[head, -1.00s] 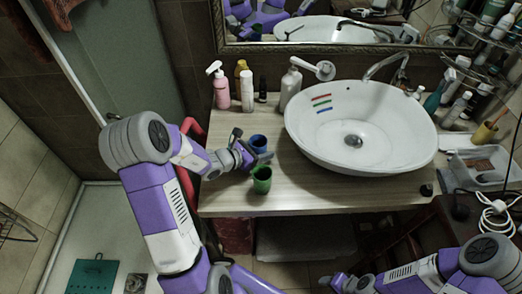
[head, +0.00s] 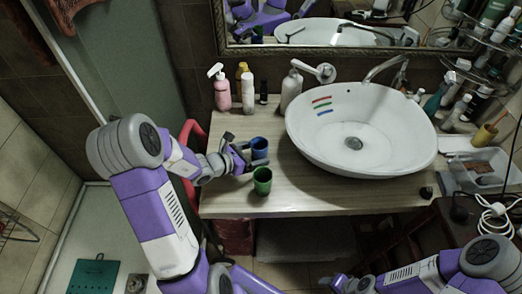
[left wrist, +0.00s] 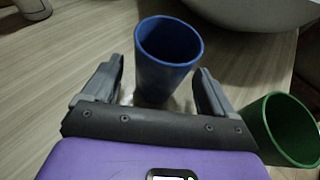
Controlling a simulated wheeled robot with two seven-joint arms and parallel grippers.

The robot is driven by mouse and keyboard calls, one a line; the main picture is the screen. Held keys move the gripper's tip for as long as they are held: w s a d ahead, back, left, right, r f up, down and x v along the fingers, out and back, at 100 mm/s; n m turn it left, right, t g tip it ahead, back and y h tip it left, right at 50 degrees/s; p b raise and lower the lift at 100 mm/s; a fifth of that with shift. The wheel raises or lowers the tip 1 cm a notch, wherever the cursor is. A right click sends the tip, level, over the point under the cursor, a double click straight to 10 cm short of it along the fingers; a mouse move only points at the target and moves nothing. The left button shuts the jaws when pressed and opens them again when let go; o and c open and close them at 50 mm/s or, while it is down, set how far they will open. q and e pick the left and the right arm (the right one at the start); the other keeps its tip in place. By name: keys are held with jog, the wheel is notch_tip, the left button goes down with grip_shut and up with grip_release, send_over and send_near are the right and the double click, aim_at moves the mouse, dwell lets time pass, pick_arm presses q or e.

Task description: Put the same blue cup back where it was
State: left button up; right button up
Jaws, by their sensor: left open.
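The blue cup (head: 259,146) stands upright on the wooden counter, left of the white basin. It also shows in the left wrist view (left wrist: 165,62), at the far end of the gap between the fingers. My left gripper (head: 248,160) is open, with one finger on each side of the cup's near part; I cannot tell whether either touches it. A green cup (head: 262,182) stands upright nearer the counter's front edge, and just right of the right finger in the left wrist view (left wrist: 285,130). My right gripper (head: 338,283) is low at the bottom edge, away from the cups.
The white basin (head: 310,152) with three coloured stripes stands right of the cups. A pink bottle (head: 222,92), a white pump bottle (head: 291,90) and other bottles stand at the back. The counter's front left (head: 225,205) is clear.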

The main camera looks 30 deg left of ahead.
pick_arm(q)
jog(key=p+v, duration=0.1)
jog(key=v, duration=0.7)
jog(key=shift+s+a+r, duration=0.1)
jog(key=shift+s+a, duration=0.05)
